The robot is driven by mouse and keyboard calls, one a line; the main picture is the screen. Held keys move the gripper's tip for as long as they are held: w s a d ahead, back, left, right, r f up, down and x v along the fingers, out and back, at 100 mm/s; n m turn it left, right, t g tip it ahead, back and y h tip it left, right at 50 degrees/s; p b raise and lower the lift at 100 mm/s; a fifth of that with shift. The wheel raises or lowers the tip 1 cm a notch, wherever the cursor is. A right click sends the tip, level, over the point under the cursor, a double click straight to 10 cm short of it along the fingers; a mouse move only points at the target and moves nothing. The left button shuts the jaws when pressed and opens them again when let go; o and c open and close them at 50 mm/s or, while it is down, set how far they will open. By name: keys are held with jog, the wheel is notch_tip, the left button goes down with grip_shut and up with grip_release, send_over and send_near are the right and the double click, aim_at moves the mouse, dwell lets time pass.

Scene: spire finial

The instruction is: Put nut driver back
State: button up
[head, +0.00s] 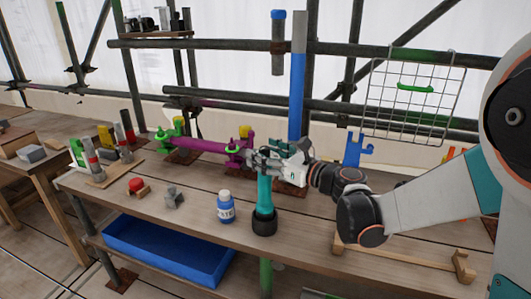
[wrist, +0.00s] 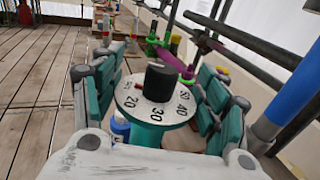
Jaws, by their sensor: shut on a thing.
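A teal cylindrical tool, which I take to be the nut driver (head: 264,192), stands upright with a wide black lower end at the bench top. I cannot tell whether that end is a socket or a separate holder, or whether it touches the bench. In the wrist view, the top of the nut driver (wrist: 140,104) shows a white numbered dial with a black knob. My gripper (head: 264,158) is shut on its upper part, coming from the right. Teal finger pads flank it in the wrist view.
A red-topped item (head: 136,185) and a grey block (head: 173,197) lie further left. A tool rack (head: 110,172) is at far left.

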jog(key=shift+f+b, duration=0.35)
jog(key=shift+f, duration=1.35)
jog(key=o, duration=1.8)
jog(key=shift+o, duration=1.2)
jog(key=shift+f, duration=0.65)
